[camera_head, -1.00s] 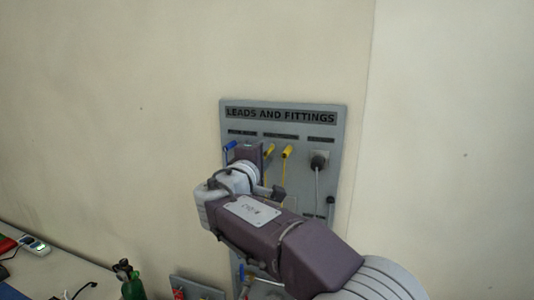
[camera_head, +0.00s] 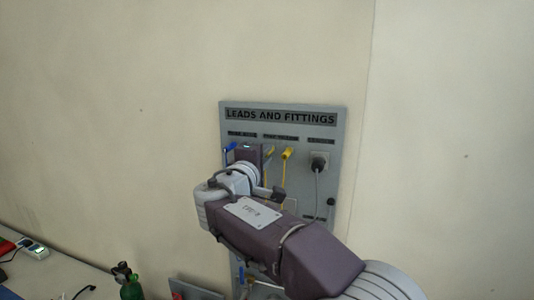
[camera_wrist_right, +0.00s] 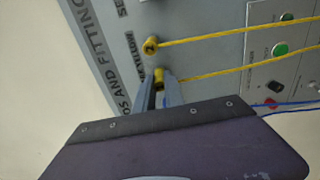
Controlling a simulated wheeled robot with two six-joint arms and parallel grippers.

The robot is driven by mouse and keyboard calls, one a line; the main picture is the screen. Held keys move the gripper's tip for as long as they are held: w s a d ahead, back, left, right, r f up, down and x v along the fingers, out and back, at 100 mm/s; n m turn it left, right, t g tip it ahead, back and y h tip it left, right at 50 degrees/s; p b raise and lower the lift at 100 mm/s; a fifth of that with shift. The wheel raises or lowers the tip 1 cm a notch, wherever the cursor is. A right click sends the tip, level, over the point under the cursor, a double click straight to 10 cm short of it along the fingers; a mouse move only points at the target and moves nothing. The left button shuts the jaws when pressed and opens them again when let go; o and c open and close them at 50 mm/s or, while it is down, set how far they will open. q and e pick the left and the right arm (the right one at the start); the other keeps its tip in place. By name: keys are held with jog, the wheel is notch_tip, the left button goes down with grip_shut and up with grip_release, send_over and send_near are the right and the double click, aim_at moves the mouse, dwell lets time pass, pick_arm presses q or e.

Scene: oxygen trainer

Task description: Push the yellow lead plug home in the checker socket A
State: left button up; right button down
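In the right wrist view, two yellow plugs with yellow leads are on the grey board. The nearer yellow plug (camera_wrist_right: 160,78) is between the fingertips of my right gripper (camera_wrist_right: 159,88); I cannot tell whether they grip it. The other yellow plug (camera_wrist_right: 151,46) stands clear beside it. In the head view my right gripper (camera_head: 264,155) is at the board, its fingers partly hidden. One yellow plug (camera_head: 288,153) shows just right of it. I cannot make out a socket marked A. My left gripper is not in view.
The board (camera_head: 336,125) reads "LEADS AND FITTINGS". It also carries a blue plug (camera_head: 230,147) and a black plug (camera_head: 318,163). A panel (camera_wrist_right: 257,45) with green buttons lies beyond the leads. A green bottle (camera_head: 131,286) stands at lower left.

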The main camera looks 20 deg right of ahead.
jog(key=shift+b+v, duration=1.15)
jog(key=shift+v, duration=1.5)
jog(key=shift+w, duration=0.1)
